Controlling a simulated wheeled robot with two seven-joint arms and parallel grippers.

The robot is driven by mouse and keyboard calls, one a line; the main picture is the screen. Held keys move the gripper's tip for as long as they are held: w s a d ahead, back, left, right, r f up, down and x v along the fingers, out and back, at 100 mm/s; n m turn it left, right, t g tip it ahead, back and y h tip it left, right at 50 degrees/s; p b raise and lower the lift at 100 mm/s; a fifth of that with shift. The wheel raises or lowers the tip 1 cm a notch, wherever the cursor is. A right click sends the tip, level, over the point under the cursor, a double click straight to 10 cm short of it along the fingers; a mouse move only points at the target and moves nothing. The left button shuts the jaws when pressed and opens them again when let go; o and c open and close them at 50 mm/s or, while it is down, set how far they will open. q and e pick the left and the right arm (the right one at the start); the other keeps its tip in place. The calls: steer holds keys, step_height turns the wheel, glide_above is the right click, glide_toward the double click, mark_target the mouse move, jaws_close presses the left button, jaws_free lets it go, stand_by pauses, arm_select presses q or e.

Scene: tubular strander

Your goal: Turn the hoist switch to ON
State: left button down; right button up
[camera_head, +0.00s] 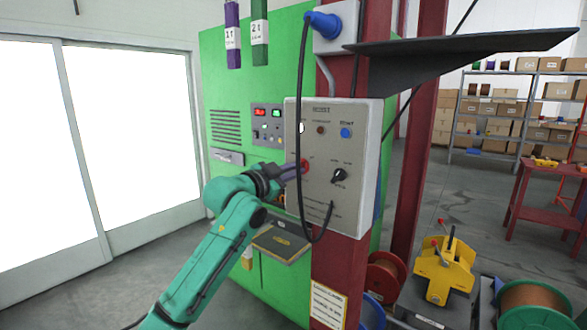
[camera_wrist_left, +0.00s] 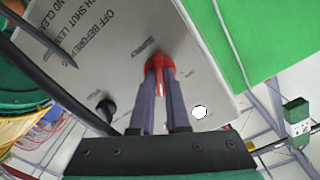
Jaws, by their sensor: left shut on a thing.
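The hoist control box (camera_head: 322,215) is a pale grey panel fixed to a dark red column. A red rotary switch (camera_head: 306,165) sits at its left side and shows in the wrist view as a red knob (camera_wrist_left: 160,62). My left gripper (camera_head: 296,168) reaches the panel from the left, and its two fingers (camera_wrist_left: 161,85) are closed on the red switch, one on each side. The switch's markings are partly hidden or too small to read. A black knob (camera_head: 340,175) is to the right. My right gripper is not in view.
A black cable (camera_head: 299,100) loops from a blue plug (camera_head: 323,24) down in front of the box, close to my gripper. A dark shelf plate (camera_head: 465,52) juts out above right. The green cabinet (camera_head: 225,85) stands behind. Spools lie on the floor at lower right.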

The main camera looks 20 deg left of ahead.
arm_select(q)
steer(key=shift+m+p, duration=0.45)
steer(key=shift+m, duration=0.85)
steer(key=c, duration=0.9)
jaws_free()
steer(key=shift+s, duration=0.1)
steer(key=b+v, duration=0.6)
steer(key=v, duration=0.8)
steer(key=shift+s, duration=0.2)
